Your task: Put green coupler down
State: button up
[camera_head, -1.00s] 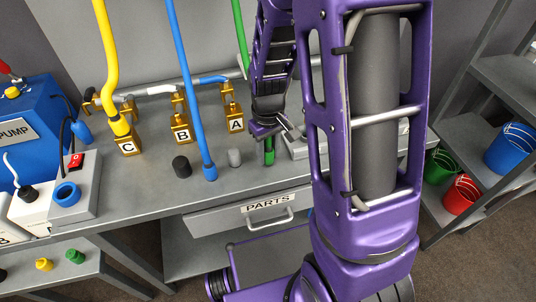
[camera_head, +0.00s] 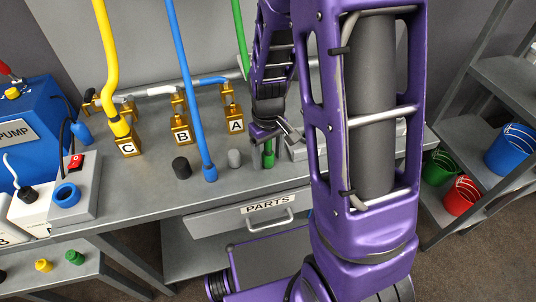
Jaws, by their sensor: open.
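The green coupler (camera_head: 269,159) stands upright on the grey workbench (camera_head: 226,186), near its front edge. My gripper (camera_head: 271,146) is above and around it, with the fingers spread and the coupler between them. The top of the coupler is partly hidden by my gripper. A green hose (camera_head: 240,38) hangs down behind my arm; its lower end is hidden, so I cannot tell whether it joins the coupler.
A grey cap (camera_head: 235,158), the blue hose (camera_head: 189,100) and a black cap (camera_head: 181,167) are left of my gripper. Brass valves labelled A (camera_head: 234,122), B (camera_head: 181,133) and C (camera_head: 127,147) stand behind. The PARTS drawer (camera_head: 240,217) is below.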

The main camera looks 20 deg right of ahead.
aim_at(267, 148)
notch_tip(267, 148, up, 12)
jog(key=shift+f+p, duration=0.1)
jog(key=shift+p, duration=0.55)
jog(key=shift+w, duration=0.1)
